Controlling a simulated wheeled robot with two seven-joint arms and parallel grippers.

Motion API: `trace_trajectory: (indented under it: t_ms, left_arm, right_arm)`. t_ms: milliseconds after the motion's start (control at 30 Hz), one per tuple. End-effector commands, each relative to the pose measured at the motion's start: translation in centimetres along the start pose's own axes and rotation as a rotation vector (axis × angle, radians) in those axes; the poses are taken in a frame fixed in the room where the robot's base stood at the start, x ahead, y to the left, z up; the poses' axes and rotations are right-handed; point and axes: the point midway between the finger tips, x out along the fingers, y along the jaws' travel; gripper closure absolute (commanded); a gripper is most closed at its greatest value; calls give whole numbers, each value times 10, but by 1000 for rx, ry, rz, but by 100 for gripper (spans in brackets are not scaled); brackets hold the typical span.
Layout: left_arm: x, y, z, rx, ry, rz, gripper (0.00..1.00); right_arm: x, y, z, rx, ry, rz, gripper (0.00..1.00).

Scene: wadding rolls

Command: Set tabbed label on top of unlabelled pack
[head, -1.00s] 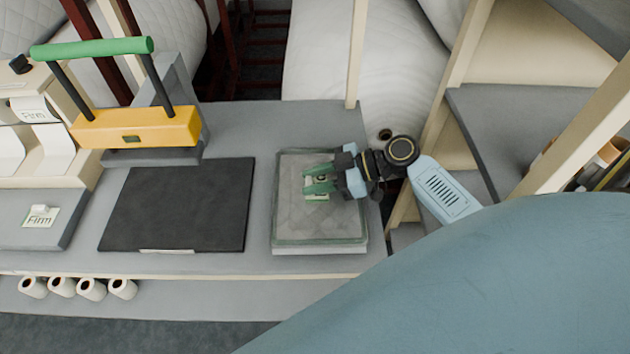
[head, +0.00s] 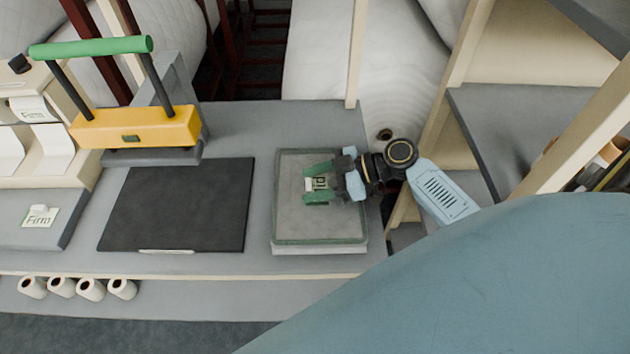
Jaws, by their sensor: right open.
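The pack (head: 345,222) is a flat grey quilted block with a green edge, lying on the grey bench. A small pale label (head: 320,184) with dark letters and a white tab lies on top of the pack, or very close above it. My right gripper (head: 318,184) reaches in from the right over the pack. Its green fingers are spread on either side of the label, which is partly hidden by them. A second tabbed label (head: 40,216) reading "Firm" lies on a grey surface at the left. My left gripper is out of view.
A dark mat (head: 178,205) lies left of the pack. Behind it stands a yellow press (head: 137,128) with a green handle. A label dispenser (head: 50,165) is at the far left. White rolls (head: 90,289) lie below the bench edge. Wooden shelving (head: 470,80) stands on the right.

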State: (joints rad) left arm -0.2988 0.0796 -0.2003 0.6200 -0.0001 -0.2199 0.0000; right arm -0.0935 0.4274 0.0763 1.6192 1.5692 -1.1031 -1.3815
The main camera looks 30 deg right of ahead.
Motion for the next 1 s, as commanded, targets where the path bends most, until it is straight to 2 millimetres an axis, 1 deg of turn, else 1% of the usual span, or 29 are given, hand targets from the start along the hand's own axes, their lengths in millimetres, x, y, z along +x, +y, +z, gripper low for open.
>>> trace_trajectory:
  t_ms: [33, 300, 400, 500, 633, 867, 967, 1000]
  left_arm:
    - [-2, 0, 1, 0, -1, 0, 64]
    - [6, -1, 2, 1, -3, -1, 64]
    - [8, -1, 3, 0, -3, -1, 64]
    - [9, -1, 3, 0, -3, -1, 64]
    - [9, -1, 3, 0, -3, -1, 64]
    - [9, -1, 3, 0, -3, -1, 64]
    - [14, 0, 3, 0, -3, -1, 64]
    - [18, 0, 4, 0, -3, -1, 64]
  right_arm:
    - [-4, 0, -2, 0, -1, 1, 47]
    - [-50, 0, 1, -1, -2, 0, 47]
    - [-63, 0, 0, -1, -1, -1, 47]
    - [-72, 0, -1, -1, 0, 0, 47]
    - [-76, 0, -1, -1, 1, -1, 47]
    - [-75, 1, -1, -2, 1, 0, 47]
    - [-72, 10, 0, -24, -2, 15, 47]
    - [-69, 19, 2, -45, -6, 29, 47]
